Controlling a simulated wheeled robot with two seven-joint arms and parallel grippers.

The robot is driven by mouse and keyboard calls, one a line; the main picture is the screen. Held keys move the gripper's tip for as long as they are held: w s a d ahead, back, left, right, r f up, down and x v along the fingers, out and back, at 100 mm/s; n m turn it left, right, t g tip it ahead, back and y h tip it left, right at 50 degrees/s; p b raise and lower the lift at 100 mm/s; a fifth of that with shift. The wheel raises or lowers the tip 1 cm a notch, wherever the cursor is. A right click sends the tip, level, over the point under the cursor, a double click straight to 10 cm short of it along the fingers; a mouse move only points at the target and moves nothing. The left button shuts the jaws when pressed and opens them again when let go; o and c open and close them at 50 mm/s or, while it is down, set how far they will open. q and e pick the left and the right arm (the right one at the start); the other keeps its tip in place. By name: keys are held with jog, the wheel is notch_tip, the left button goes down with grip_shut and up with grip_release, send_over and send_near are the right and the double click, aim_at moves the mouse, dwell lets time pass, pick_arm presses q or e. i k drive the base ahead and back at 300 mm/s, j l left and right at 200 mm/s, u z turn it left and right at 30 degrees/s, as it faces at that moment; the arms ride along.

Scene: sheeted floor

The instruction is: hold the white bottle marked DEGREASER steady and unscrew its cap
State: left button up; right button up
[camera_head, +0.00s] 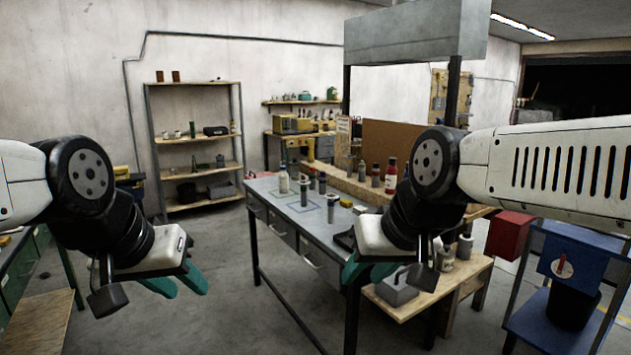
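A pale bottle (283,180) stands upright at the far left of the grey workbench (330,240). A white container (445,258) stands on the low wooden bench at the right, partly behind my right arm. The labels are too small to read, so I cannot tell which bottle is marked DEGREASER. My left gripper (188,294) hangs over the floor left of the workbench, its teal fingertips apart and nothing between them. My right gripper (361,286) is in front of the workbench's right end, its teal fingertips apart and empty. Both are away from the bottles.
Several dark and grey bottles (331,207) stand on the workbench; a red bottle (391,176) stands on the ledge behind. A grey toolbox (397,288) sits on the low wooden bench (420,306). A blue cart (560,320) is at right. Floor left of the workbench is clear.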

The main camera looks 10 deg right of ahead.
aim_at(283, 176)
jog(key=i+j+z, duration=0.35)
jog(key=i+j, duration=0.35)
jog(key=i, duration=0.35)
jog(key=i+j+z, duration=0.35)
jog(key=i+j, duration=0.6)
jog(key=i+j+z, duration=0.15)
jog(key=i+j, duration=0.5)
jog(key=i+j+z, duration=0.2)
jog(key=i+j, duration=0.5)
jog(key=j, duration=0.1)
